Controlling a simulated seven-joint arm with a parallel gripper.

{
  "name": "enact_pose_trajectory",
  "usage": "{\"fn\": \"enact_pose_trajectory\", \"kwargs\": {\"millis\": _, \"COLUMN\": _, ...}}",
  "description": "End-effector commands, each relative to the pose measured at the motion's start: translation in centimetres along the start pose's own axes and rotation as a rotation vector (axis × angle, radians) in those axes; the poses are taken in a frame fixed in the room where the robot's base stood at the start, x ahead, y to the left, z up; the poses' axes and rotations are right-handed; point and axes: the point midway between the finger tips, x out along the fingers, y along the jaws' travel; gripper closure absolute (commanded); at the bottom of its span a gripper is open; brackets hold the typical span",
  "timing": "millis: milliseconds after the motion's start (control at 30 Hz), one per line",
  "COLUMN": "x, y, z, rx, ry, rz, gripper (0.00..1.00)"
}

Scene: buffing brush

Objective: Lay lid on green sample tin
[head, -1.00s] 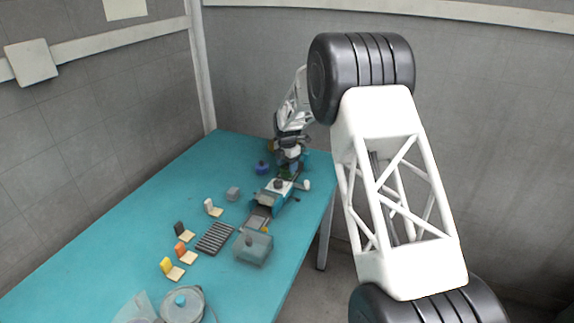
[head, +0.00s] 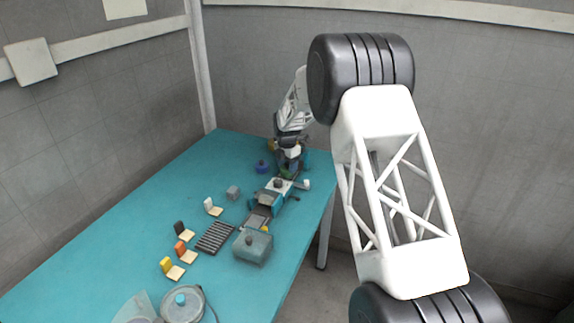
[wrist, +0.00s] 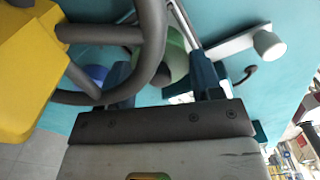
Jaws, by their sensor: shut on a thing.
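My gripper (head: 289,166) is low over the far right part of the table in the head view. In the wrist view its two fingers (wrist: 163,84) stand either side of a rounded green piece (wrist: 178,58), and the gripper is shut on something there. I cannot tell whether that green piece is the lid or the green sample tin. A grey curved tube in front hides part of it and the left fingertip. In the head view a small patch of green (head: 285,173) shows at the gripper, too small to separate lid from tin.
A blue tin (head: 262,167) stands just left of my gripper. A teal and white device (head: 276,190) with a white knob (head: 305,184) is close in front. The table's left side is clear.

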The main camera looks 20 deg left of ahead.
Motion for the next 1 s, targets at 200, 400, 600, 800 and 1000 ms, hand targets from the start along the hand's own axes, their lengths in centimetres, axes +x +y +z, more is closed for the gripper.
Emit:
{"fn": "enact_pose_trajectory", "kwargs": {"millis": 200, "x": -0.03, "y": 0.01, "z": 0.0, "rx": 0.0, "ry": 0.0, "rz": 0.0, "gripper": 0.62}}
{"fn": "enact_pose_trajectory", "kwargs": {"millis": 400, "x": 0.0, "y": 0.0, "z": 0.01, "rx": 0.0, "ry": 0.0, "rz": 0.0, "gripper": 0.62}}
{"fn": "enact_pose_trajectory", "kwargs": {"millis": 600, "x": 0.07, "y": 0.01, "z": 0.01, "rx": 0.0, "ry": 0.0, "rz": 0.0, "gripper": 0.62}}
{"fn": "enact_pose_trajectory", "kwargs": {"millis": 800, "x": 0.07, "y": 0.02, "z": 0.01, "rx": 0.0, "ry": 0.0, "rz": 0.0, "gripper": 0.62}}
{"fn": "enact_pose_trajectory", "kwargs": {"millis": 1000, "x": 0.07, "y": 0.02, "z": 0.01, "rx": 0.0, "ry": 0.0, "rz": 0.0, "gripper": 0.27}}
